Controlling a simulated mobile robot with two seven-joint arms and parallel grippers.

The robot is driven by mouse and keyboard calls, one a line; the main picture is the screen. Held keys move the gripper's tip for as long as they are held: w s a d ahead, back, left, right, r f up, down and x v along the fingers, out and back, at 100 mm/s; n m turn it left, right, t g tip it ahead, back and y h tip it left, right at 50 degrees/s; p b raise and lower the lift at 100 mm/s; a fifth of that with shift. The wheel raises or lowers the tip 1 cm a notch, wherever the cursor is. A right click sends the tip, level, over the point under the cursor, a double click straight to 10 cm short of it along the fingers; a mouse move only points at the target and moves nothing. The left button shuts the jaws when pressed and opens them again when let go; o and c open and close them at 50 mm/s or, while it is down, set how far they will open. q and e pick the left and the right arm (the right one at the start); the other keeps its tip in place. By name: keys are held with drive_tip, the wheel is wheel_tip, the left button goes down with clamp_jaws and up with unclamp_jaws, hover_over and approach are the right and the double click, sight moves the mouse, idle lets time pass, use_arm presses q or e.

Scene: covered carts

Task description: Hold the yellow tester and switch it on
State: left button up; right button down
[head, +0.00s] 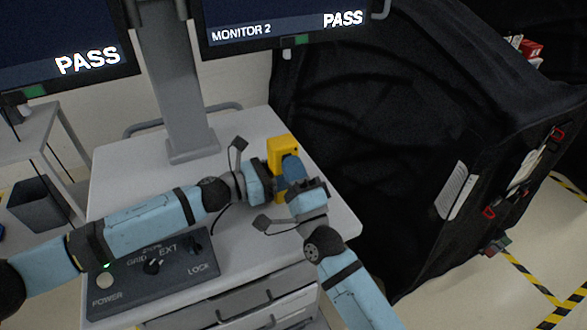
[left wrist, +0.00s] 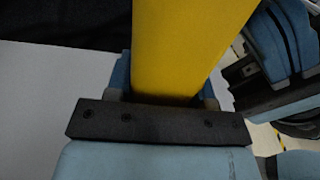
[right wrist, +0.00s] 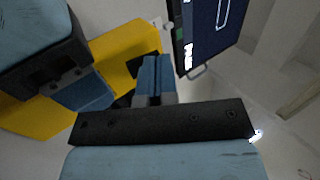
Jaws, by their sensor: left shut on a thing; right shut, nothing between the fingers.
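The yellow tester (head: 283,147) is upright in the head view, above the right part of the white cart top. My left gripper (head: 268,178) is shut on it; the left wrist view shows the yellow body (left wrist: 185,45) between the fingers (left wrist: 165,88). My right gripper (head: 291,172) is shut and empty, close in front of the tester. In the right wrist view its closed fingertips (right wrist: 154,75) are at a dark part on the tester (right wrist: 120,50). I cannot tell whether they touch. The tester's switch and lower part are hidden by my grippers.
The white cart (head: 120,165) carries a dark control panel (head: 150,272) with knobs and labels at its front left. Two monitors reading PASS (head: 85,60) stand behind. A black-covered cart (head: 400,130) is close on the right. The cart top behind the left arm is clear.

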drive_tip(key=shift+w+a+r, duration=0.1)
drive_tip(key=shift+w+r, duration=0.15)
drive_tip(key=shift+r, duration=0.1)
drive_tip(key=shift+f, duration=0.1)
drive_tip(key=s+d+f, duration=0.1)
drive_tip(key=s+d, duration=0.1)
drive_tip(key=s, duration=0.4)
drive_tip(key=s+d+f, duration=0.1)
drive_tip(key=s+d, duration=0.2)
drive_tip(key=s, duration=0.3)
drive_tip(key=shift+s+d+f, duration=0.15)
drive_tip(key=shift+s+f, duration=0.15)
drive_tip(key=shift+s, duration=0.1)
use_arm(q)
drive_tip(key=o, duration=1.1)
